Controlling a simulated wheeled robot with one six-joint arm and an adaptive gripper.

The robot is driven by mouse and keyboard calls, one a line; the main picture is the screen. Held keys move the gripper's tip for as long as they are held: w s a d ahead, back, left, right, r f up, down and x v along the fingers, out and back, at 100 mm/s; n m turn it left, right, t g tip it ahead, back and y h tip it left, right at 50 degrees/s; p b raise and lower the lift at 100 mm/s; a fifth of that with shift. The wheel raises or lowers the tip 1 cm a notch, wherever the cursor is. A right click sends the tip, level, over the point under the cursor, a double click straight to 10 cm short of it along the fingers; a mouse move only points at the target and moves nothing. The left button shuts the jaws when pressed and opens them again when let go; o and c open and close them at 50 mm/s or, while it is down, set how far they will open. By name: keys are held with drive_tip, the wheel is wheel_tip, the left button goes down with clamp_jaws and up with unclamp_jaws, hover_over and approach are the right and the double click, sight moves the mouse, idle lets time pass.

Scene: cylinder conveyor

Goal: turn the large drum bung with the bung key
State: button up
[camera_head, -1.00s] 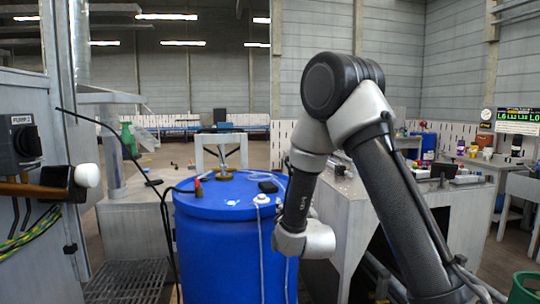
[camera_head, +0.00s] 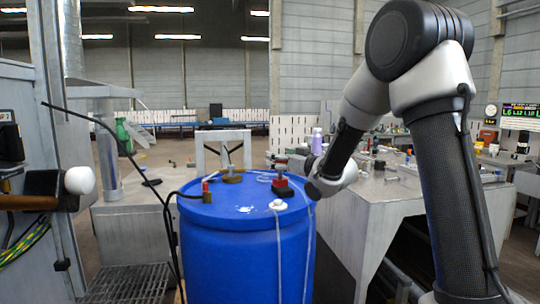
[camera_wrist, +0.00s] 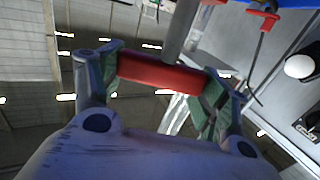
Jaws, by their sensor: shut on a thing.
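The blue drum (camera_head: 245,250) stands upright in the middle of the head view. My gripper (camera_head: 287,164) is over the right part of its lid, small and partly hidden by my wrist. In the wrist view my gripper (camera_wrist: 160,75) is shut on a red bar, the handle of the bung key (camera_wrist: 160,73). A grey shaft runs from this handle out of the top of that picture. In the head view the bung key (camera_head: 281,176) stands about upright over a red and dark piece on the lid. I cannot tell whether it sits in the large bung, which is not clearly visible.
On the lid are a brass-coloured fitting (camera_head: 232,178), a red fitting (camera_head: 206,190) with a black hose, and a white cap (camera_head: 278,204) with a cord. A cluttered bench (camera_head: 400,200) stands right. A white knob (camera_head: 80,180) juts in at left.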

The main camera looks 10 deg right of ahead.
sight(281, 178)
drive_tip(key=shift+w+a+r, duration=0.3)
drive_tip(key=shift+w, duration=0.05)
drive_tip(key=shift+s, duration=0.1)
drive_tip(key=shift+f, duration=2.65)
drive_tip(key=shift+f, duration=1.2)
idle(0.5)
